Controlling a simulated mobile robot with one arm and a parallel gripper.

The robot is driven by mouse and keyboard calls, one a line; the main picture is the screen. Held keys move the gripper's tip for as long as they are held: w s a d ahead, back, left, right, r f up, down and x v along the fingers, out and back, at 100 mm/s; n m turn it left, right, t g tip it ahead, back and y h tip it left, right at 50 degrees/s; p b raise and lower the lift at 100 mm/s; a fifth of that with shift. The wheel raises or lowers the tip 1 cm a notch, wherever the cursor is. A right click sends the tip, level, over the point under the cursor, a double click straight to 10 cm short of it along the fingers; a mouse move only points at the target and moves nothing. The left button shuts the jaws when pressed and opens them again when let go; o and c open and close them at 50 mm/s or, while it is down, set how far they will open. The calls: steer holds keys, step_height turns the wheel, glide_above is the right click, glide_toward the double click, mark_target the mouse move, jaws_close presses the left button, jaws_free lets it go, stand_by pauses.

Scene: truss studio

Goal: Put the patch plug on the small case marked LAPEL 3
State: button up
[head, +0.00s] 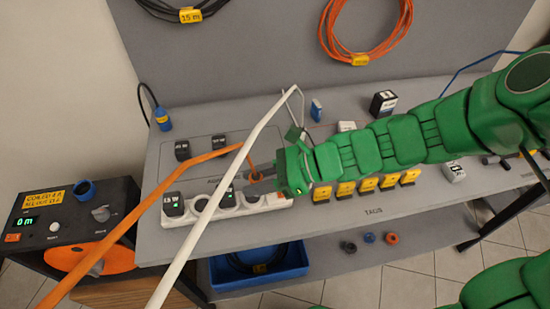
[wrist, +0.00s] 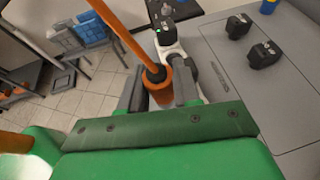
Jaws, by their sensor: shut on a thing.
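My gripper (head: 262,172) is shut on an orange plug (wrist: 158,86) with an orange cable (wrist: 118,32), which I take to be the patch plug. In the wrist view the plug stands between the two dark fingers (wrist: 160,92). In the head view the gripper is at the front left of the bench, close above or behind the white power strip (head: 238,207). I cannot tell whether the plug touches anything. I cannot read LAPEL 3 on anything. A small dark case with a white label (head: 383,103) stands at the back of the bench, its text too small to read.
Black adapters (head: 173,204) sit on the strip. More black blocks (head: 182,150) lie behind it. A white pole or cable (head: 220,193) crosses the head view. Yellow tags (head: 367,184) line the front edge. A control box (head: 75,215) with a "0 m" display stands left.

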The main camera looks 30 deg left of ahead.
steer(key=w+d+r+m+t+y, duration=0.1)
steer(key=w+d+m+t, duration=0.25)
steer(key=w, duration=0.55)
steer(key=w+d+r+m+t, duration=0.1)
steer(key=w+d+m+t, duration=0.3)
steer(key=w, duration=0.6)
steer(key=w+d+r+m+t+y, duration=0.1)
steer(key=w+d+m+t, duration=0.3)
steer(key=w, duration=0.5)
steer(key=n, duration=0.1)
glide_above(349, 129)
steer(key=f, duration=0.8)
steer(key=shift+s+f, duration=0.2)
steer(key=shift+f, duration=0.2)
steer(key=shift+w+f, duration=0.2)
steer(key=shift+f, duration=0.1)
steer(key=shift+a+f, duration=0.1)
steer(key=shift+f, duration=1.45)
steer(key=shift+f, duration=0.1)
steer(key=o, duration=1)
steer(key=shift+o, duration=0.2)
